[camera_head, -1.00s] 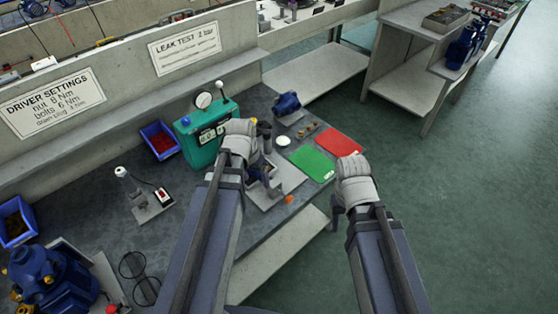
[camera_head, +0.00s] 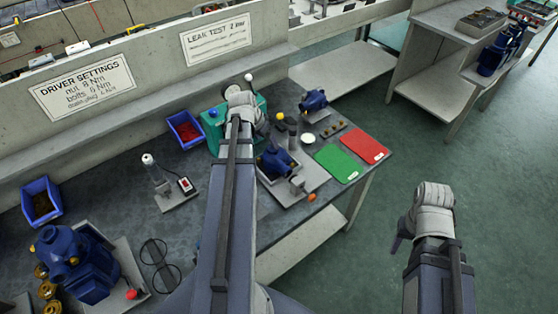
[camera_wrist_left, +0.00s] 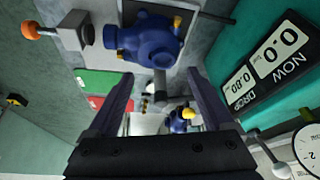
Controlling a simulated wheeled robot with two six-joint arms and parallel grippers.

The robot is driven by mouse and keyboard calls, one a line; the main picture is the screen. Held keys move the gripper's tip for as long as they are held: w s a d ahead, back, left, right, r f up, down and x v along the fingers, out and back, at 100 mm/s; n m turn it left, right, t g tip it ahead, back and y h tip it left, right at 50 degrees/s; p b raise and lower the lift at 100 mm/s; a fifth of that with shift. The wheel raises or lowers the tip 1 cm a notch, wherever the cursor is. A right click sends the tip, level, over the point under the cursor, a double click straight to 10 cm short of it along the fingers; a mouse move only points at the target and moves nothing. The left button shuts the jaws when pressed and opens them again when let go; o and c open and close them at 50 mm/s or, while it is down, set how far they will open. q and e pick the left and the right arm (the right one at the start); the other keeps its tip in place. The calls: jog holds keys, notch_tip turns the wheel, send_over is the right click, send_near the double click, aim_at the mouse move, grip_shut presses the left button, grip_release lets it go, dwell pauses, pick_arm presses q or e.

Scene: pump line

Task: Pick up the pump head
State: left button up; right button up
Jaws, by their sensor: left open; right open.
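A dark blue pump body (camera_head: 275,162) sits in a grey fixture plate (camera_head: 316,172) on the bench; it is large at the top of the left wrist view (camera_wrist_left: 145,38). A smaller blue pump part (camera_head: 314,100) lies farther back on the bench, and in the left wrist view (camera_wrist_left: 180,120) it shows between my fingers. I cannot tell for certain which is the pump head. My left gripper (camera_head: 263,124) is open and empty, above the bench beside the green tester, just behind the fixture. My right gripper (camera_head: 402,236) is open and empty over the floor, right of the bench.
The green tester (camera_head: 216,140) with a gauge stands close to my left gripper. A green mat (camera_head: 340,163) and a red mat (camera_head: 364,144) lie at the bench's right edge. Blue bins (camera_head: 185,130), a driver stand (camera_head: 160,180) and another blue pump (camera_head: 75,265) are to the left.

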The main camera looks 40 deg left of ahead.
aim_at(272, 148)
pick_arm(q)
jog(key=shift+a+b+x, duration=0.15)
jog(key=shift+b+x, duration=1.25)
jog(key=shift+x, duration=0.35)
jog(key=shift+a+b+x, duration=0.15)
jog(key=shift+b+x, duration=1.25)
jog(key=shift+x, duration=0.35)
jog(key=shift+w+r, duration=0.1)
grip_shut()
